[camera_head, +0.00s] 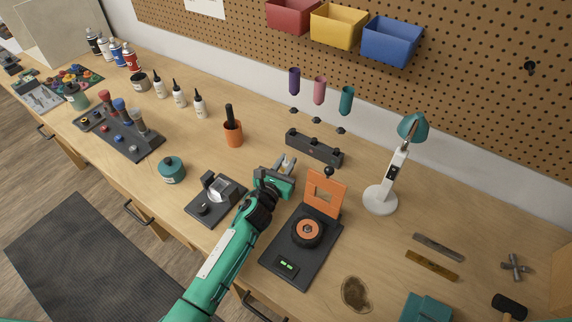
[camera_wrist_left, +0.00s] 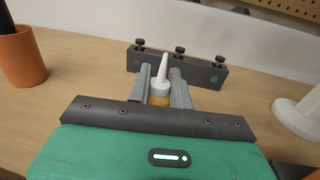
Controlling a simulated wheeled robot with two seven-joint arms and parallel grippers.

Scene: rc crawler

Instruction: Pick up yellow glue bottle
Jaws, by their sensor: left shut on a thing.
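The yellow glue bottle (camera_wrist_left: 160,98) has a white cap and a pointed white nozzle. In the left wrist view it stands upright between my left gripper's two grey fingers (camera_wrist_left: 160,92), which are shut on it. The lower part of the bottle is hidden behind the gripper body. In the head view my left gripper (camera_head: 286,164) is over the middle of the bench, and the bottle is too small to make out clearly there. I cannot tell whether the bottle touches the bench. My right gripper is not in view.
A dark rack (camera_head: 314,149) stands just behind the gripper. An orange cup (camera_head: 232,134) is to its left. A black scale (camera_head: 290,262) with an orange-centred wheel (camera_head: 307,230) and an orange panel (camera_head: 335,190) are in front and right. A white lamp (camera_head: 381,199) stands further right.

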